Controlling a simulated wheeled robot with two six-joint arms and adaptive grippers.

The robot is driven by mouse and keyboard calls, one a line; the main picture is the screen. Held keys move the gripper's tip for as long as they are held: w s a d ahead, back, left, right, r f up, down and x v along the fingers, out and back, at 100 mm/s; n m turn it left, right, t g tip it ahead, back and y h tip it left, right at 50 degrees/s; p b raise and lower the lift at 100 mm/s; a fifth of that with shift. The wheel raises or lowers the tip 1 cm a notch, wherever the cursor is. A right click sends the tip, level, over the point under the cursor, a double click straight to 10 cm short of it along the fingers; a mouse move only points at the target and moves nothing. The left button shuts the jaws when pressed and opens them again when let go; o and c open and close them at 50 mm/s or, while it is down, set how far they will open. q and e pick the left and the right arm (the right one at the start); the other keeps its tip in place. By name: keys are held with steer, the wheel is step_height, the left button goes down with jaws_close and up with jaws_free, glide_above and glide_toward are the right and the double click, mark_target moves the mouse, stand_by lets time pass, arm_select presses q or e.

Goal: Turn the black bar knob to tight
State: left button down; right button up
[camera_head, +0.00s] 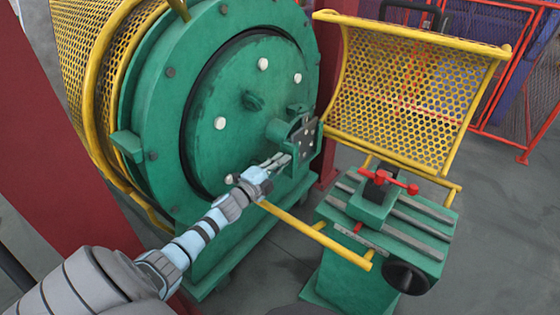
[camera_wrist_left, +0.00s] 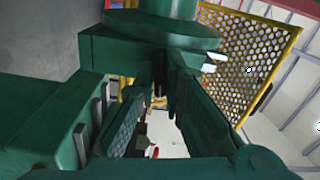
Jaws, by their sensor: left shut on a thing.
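My left gripper (camera_head: 284,161) reaches the green bracket (camera_head: 277,130) on the lower right of the big green disc. It also shows in the wrist view (camera_wrist_left: 160,82), where its two long fingers close in on a small dark piece. I take this piece to be the black bar knob (camera_wrist_left: 160,87); the fingers hide most of it. In the head view the knob cannot be made out apart from the fingers and the dark bolted plate (camera_head: 304,139) beside them. I cannot read its turn angle or any tight mark. My right gripper is not in view.
A yellow mesh guard (camera_head: 405,90) stands open behind the bracket. A yellow bar (camera_head: 315,236) runs below my gripper. A green slotted stand (camera_head: 415,225) with a red handle (camera_head: 390,181) and a dark handwheel (camera_head: 406,277) is to the right.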

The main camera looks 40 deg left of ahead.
arm_select(q)
steer(key=shift+w+r+n+p, duration=0.15)
steer(key=shift+n+p, duration=1.25)
steer(key=shift+n, duration=2.5)
steer(key=shift+r+n+p, duration=0.1)
steer(key=shift+n+p, duration=1.25)
steer(key=shift+n, duration=2.55)
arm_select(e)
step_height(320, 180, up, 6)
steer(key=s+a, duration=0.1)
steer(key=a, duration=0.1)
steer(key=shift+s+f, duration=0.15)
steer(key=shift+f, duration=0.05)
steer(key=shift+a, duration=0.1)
arm_select(q)
steer(key=c, duration=1.7)
jaws_free()
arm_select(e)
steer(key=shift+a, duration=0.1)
arm_select(q)
steer(key=shift+d+f, duration=0.1)
